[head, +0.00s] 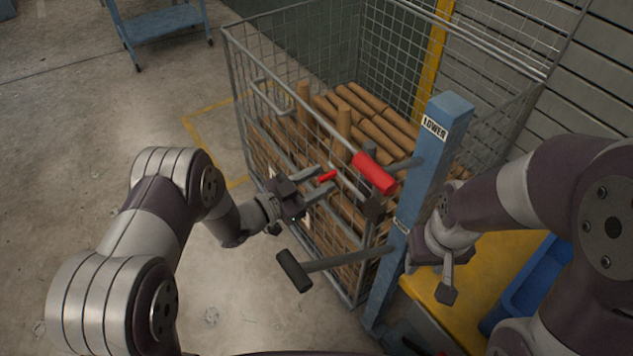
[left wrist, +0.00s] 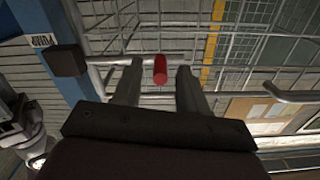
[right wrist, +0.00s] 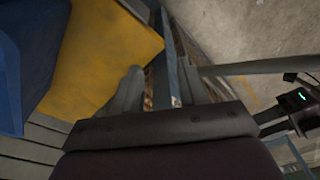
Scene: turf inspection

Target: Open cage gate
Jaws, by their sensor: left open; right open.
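The wire cage (head: 262,118) holds several brown rolls or logs. On its near side is a small red grip (head: 327,176) on a metal bar. My left gripper (head: 320,181) is open at this grip. In the left wrist view the red grip (left wrist: 160,70) shows between the two spread fingers; I cannot tell whether they touch it. My right gripper (head: 430,275) is open, low and just right of the blue post (head: 432,150). In the right wrist view the blue post (right wrist: 171,70) appears between the fingers. The gate's latch is not clearly visible.
The post, labelled LOWER, carries a lever with a large red handle (head: 374,173) and a lower lever with a black handle (head: 294,271). A yellow platform (head: 480,275) and blue bin (head: 535,275) lie at right. A blue cart (head: 160,22) stands behind. The floor at left is clear.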

